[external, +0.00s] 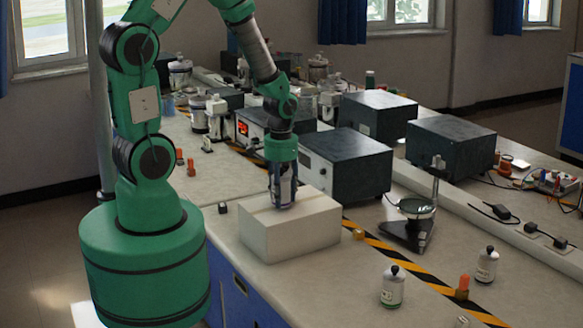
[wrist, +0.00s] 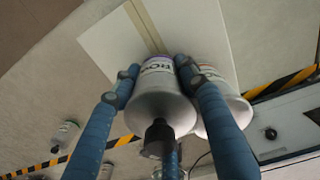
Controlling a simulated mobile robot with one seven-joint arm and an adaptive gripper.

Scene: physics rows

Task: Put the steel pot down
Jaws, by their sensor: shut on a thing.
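My gripper (external: 283,190) points down over a pale box (external: 290,232) on the bench in the external view. In the external view the fingers mostly hide this pot. Its lower end is at or just above the box top; I cannot tell whether they touch. A second pale pot-like body (wrist: 228,100) shows beside the right finger in the wrist view, partly hidden.
Two white-labelled pots with black knobs, one nearer (external: 393,288) and one farther (external: 487,265), stand at the front right. A stand with a round plate (external: 415,222) and dark instrument boxes (external: 345,165) are right of the pale box. Striped tape (external: 400,258) crosses the bench.

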